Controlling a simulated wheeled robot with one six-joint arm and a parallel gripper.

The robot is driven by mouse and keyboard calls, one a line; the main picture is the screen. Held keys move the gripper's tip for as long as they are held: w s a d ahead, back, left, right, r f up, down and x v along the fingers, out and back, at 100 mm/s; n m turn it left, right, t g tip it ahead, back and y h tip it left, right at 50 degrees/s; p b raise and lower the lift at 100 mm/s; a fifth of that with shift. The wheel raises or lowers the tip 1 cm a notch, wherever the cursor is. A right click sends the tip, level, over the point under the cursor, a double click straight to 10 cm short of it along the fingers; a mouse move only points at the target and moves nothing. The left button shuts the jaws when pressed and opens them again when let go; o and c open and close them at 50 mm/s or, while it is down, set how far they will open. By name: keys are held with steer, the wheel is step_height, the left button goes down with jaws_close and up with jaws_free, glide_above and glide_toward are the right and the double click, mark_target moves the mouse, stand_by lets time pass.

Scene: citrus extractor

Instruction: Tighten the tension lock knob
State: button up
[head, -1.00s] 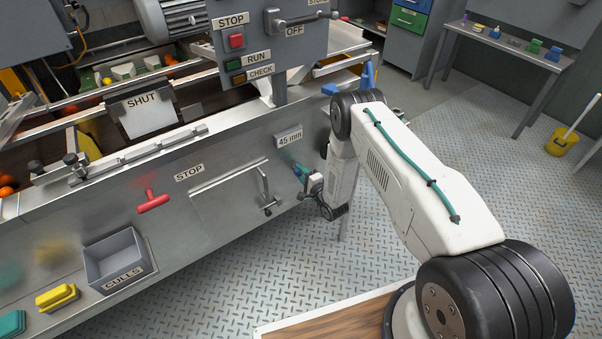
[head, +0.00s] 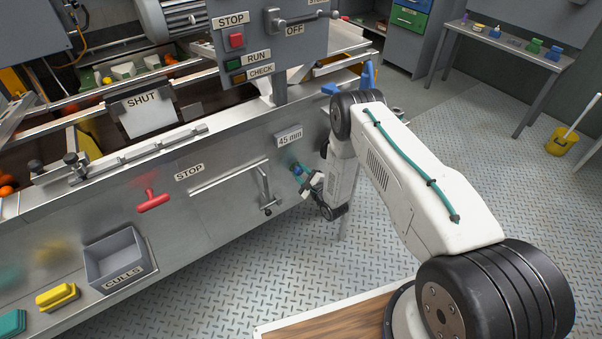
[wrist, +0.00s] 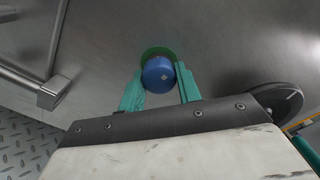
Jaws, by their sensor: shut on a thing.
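A round blue knob (wrist: 158,74) with a green ring (wrist: 150,53) behind it sits on the grey metal machine panel in the wrist view. My gripper (wrist: 162,76) has one teal finger on each side of the knob and is shut on it. In the head view the blue knob (head: 296,168) is small, below the "45 mm" label (head: 288,138). My gripper (head: 301,173) reaches it from the right. Parts of the knob are hidden by the fingers, and its markings are too small to read.
A latch handle (head: 266,187) stands out from the panel left of my gripper; its bar also shows in the wrist view (wrist: 48,92). A red T-handle (head: 153,201) and a grey CULLS bin (head: 115,262) are farther left. Open floor lies to the right.

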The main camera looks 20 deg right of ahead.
steer(key=shift+s+f, duration=0.15)
steer(key=shift+f, duration=0.05)
steer(key=o, duration=1)
steer(key=shift+r, duration=0.1)
steer(key=shift+c, duration=0.2)
steer(key=v, duration=0.7)
steer(key=shift+s, duration=0.3)
steer(key=shift+d, duration=0.1)
